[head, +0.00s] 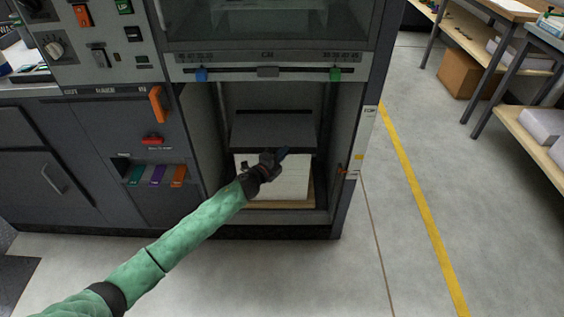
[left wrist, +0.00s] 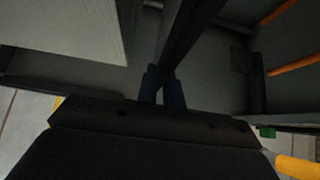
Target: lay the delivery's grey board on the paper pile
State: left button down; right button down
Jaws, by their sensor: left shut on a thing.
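The grey board (head: 262,130) lies flat in the open delivery bay of the press. The paper pile (head: 285,182), a white stack, stands below it. My left gripper (head: 283,154) is at the board's front edge, right of its middle, shut on it. In the left wrist view the blue fingertips (left wrist: 163,88) close on the dark strip of the board (left wrist: 190,38). The pile (left wrist: 70,32) shows there as a pale block, with a gap between it and the board. My right gripper is in neither view.
The bay's side walls stand close on both sides of the board. A rail with a blue block (head: 201,75) and a green block (head: 335,75) crosses above the opening. Control panels (head: 130,135) are on the left. Clear floor with a yellow line (head: 418,200) lies right.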

pick_arm(q)
jog(key=shift+w+a+f, duration=0.1)
jog(key=shift+w+f, duration=0.3)
jog(key=shift+w, duration=0.2)
jog(key=shift+f+b, duration=0.55)
jog(key=shift+f, duration=1.4)
jog(key=shift+f, duration=0.2)
jog(key=c, duration=1.5)
grip_release()
jog(key=v, duration=1.2)
jog(key=shift+r, duration=0.15)
